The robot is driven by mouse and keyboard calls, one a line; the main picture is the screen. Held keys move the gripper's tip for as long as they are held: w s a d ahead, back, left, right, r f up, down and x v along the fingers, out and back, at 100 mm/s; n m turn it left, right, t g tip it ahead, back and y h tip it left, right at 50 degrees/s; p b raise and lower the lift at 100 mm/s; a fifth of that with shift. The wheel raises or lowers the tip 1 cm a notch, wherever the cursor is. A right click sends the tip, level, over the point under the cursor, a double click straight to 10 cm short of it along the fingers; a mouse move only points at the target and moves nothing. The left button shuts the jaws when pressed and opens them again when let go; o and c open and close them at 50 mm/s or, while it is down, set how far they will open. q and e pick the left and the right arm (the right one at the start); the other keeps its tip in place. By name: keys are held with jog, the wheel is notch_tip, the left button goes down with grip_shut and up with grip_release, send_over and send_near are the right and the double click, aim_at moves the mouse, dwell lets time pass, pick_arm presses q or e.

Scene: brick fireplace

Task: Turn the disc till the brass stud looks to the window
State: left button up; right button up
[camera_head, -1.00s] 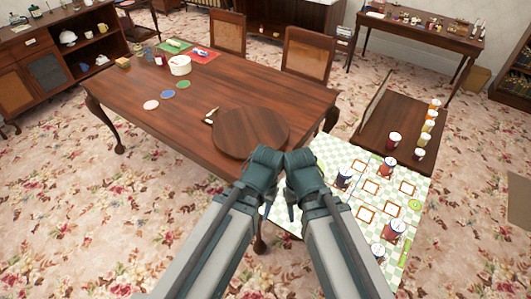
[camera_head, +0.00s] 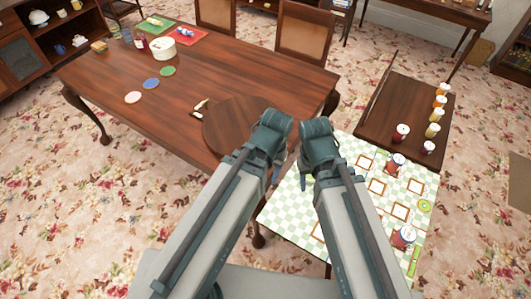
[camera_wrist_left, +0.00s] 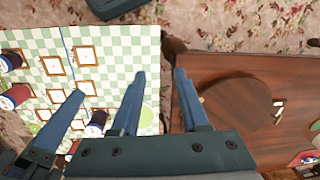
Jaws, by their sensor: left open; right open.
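The disc (camera_head: 225,128) is a round, dark wooden plate lying flat near the front right corner of the brown table (camera_head: 120,72). A small pale piece (camera_head: 201,105) lies by its left edge, with a little whitish bit below it; I cannot tell whether either is the brass stud. The disc also shows in the left wrist view (camera_wrist_left: 235,110). My left gripper (camera_head: 277,168) is open and empty, hiding the disc's right edge in the head view. My right gripper (camera_head: 306,172) is open and empty beside it, over the checked board. No window shows.
A green-and-white checked board (camera_head: 290,205) with framed squares and jars lies right of the table. A dark wooden stand (camera_head: 385,115) with several jars adjoins it. Coloured round mats (camera_head: 151,84) and a white pot (camera_head: 163,48) sit farther back on the table. Flowered carpet is clear at left.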

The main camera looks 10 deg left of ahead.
pick_arm(q)
jog(key=w+a+f+n+t+b, duration=0.1)
jog(key=w+a+f+n+b, duration=0.1)
jog(key=w+a+f+b, duration=0.3)
jog(key=w+a+f+n+b, duration=0.2)
jog(key=w+a+f+b, duration=0.1)
jog(key=f+b, duration=0.4)
jog(key=w+d+r+n+t+y, duration=0.25)
jog(key=w+d+n, duration=0.25)
jog(key=w+d, duration=0.3)
jog(key=shift+y, duration=0.25)
jog(key=b+x, duration=1)
jog(key=x, duration=0.3)
jog(key=shift+w+a+b, duration=0.2)
jog(key=shift+a+b, duration=0.05)
jog(key=shift+b, duration=0.15)
pick_arm(e)
jog(key=f, duration=2.3)
jog(key=shift+w+f, duration=0.2)
jog(key=shift+w, duration=0.15)
pick_arm(q)
jog(key=shift+b+x, duration=0.75)
jog(key=shift+x, duration=0.2)
pick_arm(e)
jog(key=shift+f, duration=0.75)
pick_arm(q)
jog(key=shift+a, duration=0.1)
jog(key=shift+c, duration=0.3)
grip_shut()
